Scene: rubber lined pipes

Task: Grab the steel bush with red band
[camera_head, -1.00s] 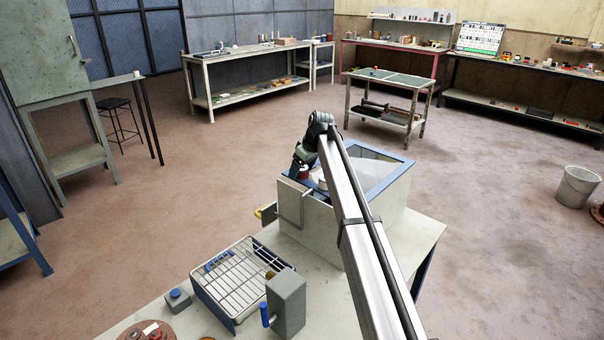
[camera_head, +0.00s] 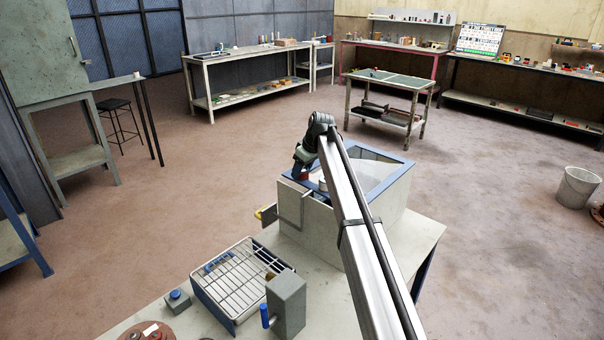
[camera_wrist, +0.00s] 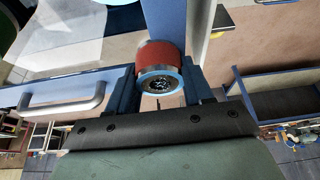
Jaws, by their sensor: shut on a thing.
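The steel bush with red band (camera_wrist: 160,57) is in the middle of the wrist view, between my fingers. It has a broad red band, a pale blue ring at its near end and a dark centre. My gripper (camera_wrist: 161,88) is shut on it, with one dark blue finger on each side. In the head view the red of the bush (camera_head: 304,177) shows small at the left part of the blue-rimmed box top, below my gripper (camera_head: 303,168). My arm hides part of the box. I cannot tell whether the bush still touches the rim.
The grey box (camera_head: 316,228) has a blue rim and a bar handle (camera_wrist: 66,105). A wire rack (camera_head: 236,280), a grey block with a blue knob (camera_head: 287,303) and a small grey box with a knob (camera_head: 178,299) stand nearer on the bench. Floor beyond is open.

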